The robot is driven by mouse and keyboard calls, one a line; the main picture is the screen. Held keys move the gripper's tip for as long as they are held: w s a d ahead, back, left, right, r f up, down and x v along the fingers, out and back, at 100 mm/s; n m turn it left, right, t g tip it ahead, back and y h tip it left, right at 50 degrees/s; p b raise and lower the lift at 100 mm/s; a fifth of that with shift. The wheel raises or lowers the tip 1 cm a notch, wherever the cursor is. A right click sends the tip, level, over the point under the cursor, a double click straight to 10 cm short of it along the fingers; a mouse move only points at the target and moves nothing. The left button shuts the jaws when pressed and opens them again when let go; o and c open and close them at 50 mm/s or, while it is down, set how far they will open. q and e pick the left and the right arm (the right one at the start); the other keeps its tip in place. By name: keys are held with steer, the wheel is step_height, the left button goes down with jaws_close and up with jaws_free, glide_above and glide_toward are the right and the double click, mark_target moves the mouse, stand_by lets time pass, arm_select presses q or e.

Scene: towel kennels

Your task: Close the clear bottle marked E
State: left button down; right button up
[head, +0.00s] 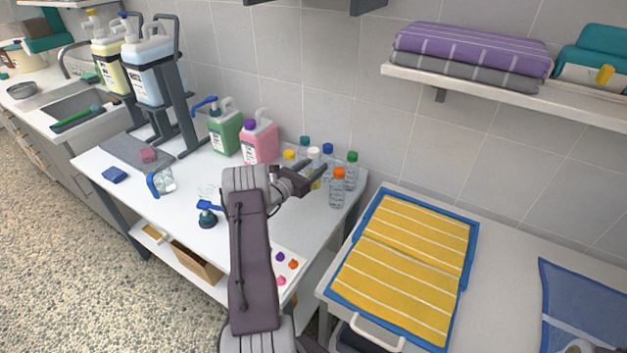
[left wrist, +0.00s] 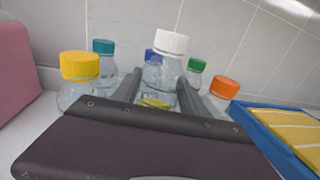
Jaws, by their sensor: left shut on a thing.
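Several small clear bottles with coloured caps stand in a cluster at the back right of the white table. One has a white cap (head: 314,153) and shows between my left gripper's fingers in the left wrist view (left wrist: 170,45). My left gripper (head: 316,176) reaches into the cluster and is shut on this white-capped bottle. Around it are a yellow-capped bottle (left wrist: 80,68), a teal-capped one (left wrist: 104,48), a blue-capped one (head: 327,149), a green-capped one (head: 351,160) and an orange-capped one (head: 338,187). I cannot read a letter E on any bottle. My right gripper is out of view.
Loose caps (head: 293,264) lie at the table's front right corner. Green (head: 225,125) and pink jugs (head: 259,142) stand left of the bottles. A rack (head: 178,95) holds larger jugs. A yellow striped towel (head: 408,262) lies on a blue-edged mat at right.

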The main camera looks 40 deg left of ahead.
arm_select(q)
steer(key=shift+f, duration=0.1)
steer(key=shift+f, duration=0.2)
step_height(320, 180, down, 4)
steer(key=shift+r, duration=0.25)
steer(key=shift+b, duration=0.3)
steer(key=c, duration=0.6)
jaws_free()
steer(key=shift+f, duration=0.1)
